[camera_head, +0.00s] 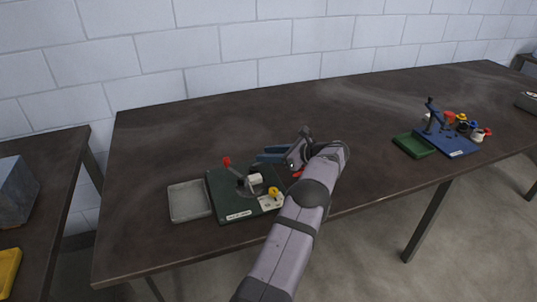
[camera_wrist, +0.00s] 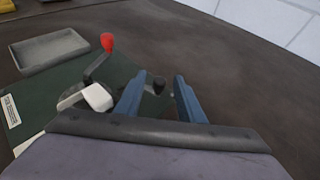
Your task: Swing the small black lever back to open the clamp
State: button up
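A dark green base plate (camera_head: 228,206) holds the forming fixture, with a red-knobbed lever (camera_head: 227,162), a white round part (camera_head: 255,179) and a yellow knob (camera_head: 273,191). In the wrist view, the plate (camera_wrist: 40,105) and red knob (camera_wrist: 107,42) lie to the left of my gripper. My gripper (camera_wrist: 160,78) has two blue fingers, spread apart. A small black knob (camera_wrist: 158,86), apparently the black lever's end, shows between the fingers, with a gap on each side. In the head view, my gripper (camera_head: 273,154) is at the plate's back right. The clamp is not clearly visible.
A grey tray (camera_head: 190,215) sits left of the green plate on the dark table (camera_head: 160,130). A blue fixture board (camera_head: 458,148) with a green tray (camera_head: 401,139) stands far right. The table between the two stations is clear. A brick wall (camera_head: 180,60) runs behind.

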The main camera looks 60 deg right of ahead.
jog(key=shift+b+v, duration=0.7)
jog(key=shift+v, duration=3)
